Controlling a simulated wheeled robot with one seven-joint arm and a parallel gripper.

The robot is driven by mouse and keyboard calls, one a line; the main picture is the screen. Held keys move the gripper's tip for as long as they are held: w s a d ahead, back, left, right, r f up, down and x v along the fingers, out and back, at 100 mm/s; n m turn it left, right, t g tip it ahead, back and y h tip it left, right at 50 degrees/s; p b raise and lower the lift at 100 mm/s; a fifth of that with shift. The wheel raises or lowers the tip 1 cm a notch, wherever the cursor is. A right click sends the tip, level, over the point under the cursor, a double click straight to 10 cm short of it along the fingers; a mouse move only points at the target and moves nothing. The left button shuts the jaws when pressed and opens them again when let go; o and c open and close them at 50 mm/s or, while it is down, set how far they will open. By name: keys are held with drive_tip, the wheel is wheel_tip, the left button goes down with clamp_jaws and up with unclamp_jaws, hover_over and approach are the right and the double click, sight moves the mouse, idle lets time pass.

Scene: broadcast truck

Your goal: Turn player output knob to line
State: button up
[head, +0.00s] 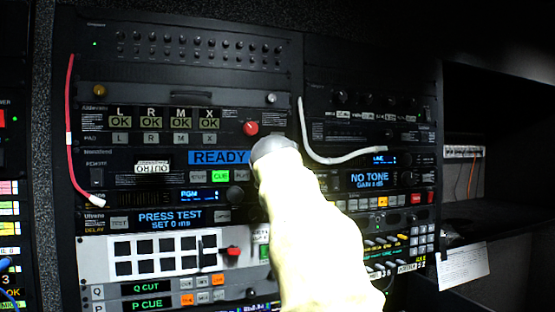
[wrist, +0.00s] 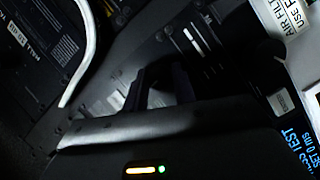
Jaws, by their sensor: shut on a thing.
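The player unit with the blue READY display (head: 219,157) is in the rack's left bay in the head view. My pale arm covers the area right of that display, and my gripper is hidden behind it there. In the wrist view my gripper (wrist: 162,88) has its two dark fingers against the rack front, shut on a small dark part. This looks like the player output knob, but it is mostly hidden between the fingers. Its pointer and the LINE marking cannot be read.
A red knob (head: 250,128) sits just above my arm. A white cable (head: 325,153) hangs to the right and also shows in the wrist view (wrist: 87,50). A red cable (head: 69,130) hangs at left. A PRESS TEST display (head: 170,217) is lower down.

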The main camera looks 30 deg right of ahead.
drive_tip(key=m+y+p, duration=0.2)
drive_tip(key=m, duration=0.1)
drive_tip(key=m+y+p, duration=0.2)
drive_tip(key=m+p, duration=0.1)
drive_tip(key=m, duration=0.1)
drive_tip(key=shift+d+g+y+p, duration=0.15)
drive_tip(key=shift+g+y+p, duration=0.15)
drive_tip(key=shift+y+p, duration=0.1)
drive_tip(key=shift+f+m, duration=0.1)
drive_tip(key=shift+m, duration=0.2)
drive_tip(key=o, duration=1)
drive_tip(key=shift+s+r, duration=0.1)
drive_tip(key=shift+r, duration=0.1)
